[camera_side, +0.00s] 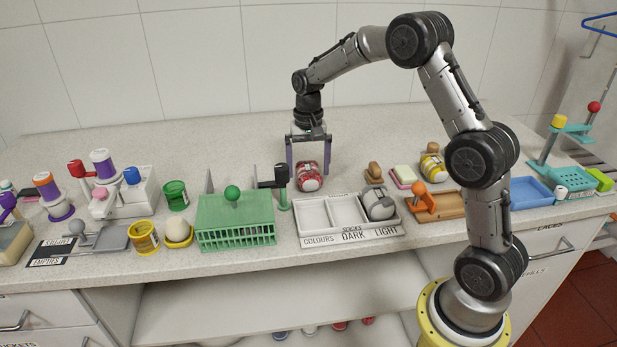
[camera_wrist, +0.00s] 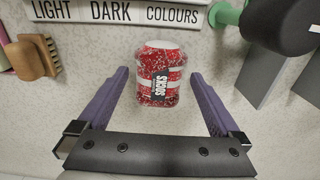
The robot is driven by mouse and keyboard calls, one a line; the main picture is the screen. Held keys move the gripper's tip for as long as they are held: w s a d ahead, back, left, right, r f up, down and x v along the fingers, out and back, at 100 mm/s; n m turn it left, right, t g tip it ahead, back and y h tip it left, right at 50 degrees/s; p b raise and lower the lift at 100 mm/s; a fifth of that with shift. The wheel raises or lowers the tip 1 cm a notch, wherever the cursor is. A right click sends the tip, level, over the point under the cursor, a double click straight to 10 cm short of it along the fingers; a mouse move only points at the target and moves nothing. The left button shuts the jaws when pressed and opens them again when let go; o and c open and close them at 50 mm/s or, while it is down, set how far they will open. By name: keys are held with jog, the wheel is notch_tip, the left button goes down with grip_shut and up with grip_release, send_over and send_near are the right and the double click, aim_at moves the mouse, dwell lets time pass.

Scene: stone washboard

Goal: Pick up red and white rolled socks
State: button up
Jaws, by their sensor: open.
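The red and white rolled socks (camera_side: 309,177) lie on the worktop behind the sorting tray. A black band with the word SOCKS wraps them. In the wrist view the socks (camera_wrist: 161,76) sit ahead of and between the purple fingers. My gripper (camera_side: 309,169) is open, pointing down, with its two purple fingers on either side of the socks in the side view. In the wrist view my gripper (camera_wrist: 161,80) shows a gap on both sides of the socks. I cannot tell how far the fingertips are above the worktop.
A white tray (camera_side: 349,237) marked COLOURS, DARK and LIGHT stands in front, with grey rolled socks (camera_side: 378,204) in its right compartment. A black and green post (camera_side: 281,185) stands close left. A wooden brush (camera_side: 374,172) lies to the right.

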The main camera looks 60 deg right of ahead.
jog(key=shift+f, duration=1.45)
jog(key=shift+c, duration=0.3)
jog(key=c, duration=1.3)
jog(key=shift+c, duration=0.3)
jog(key=shift+r, duration=0.1)
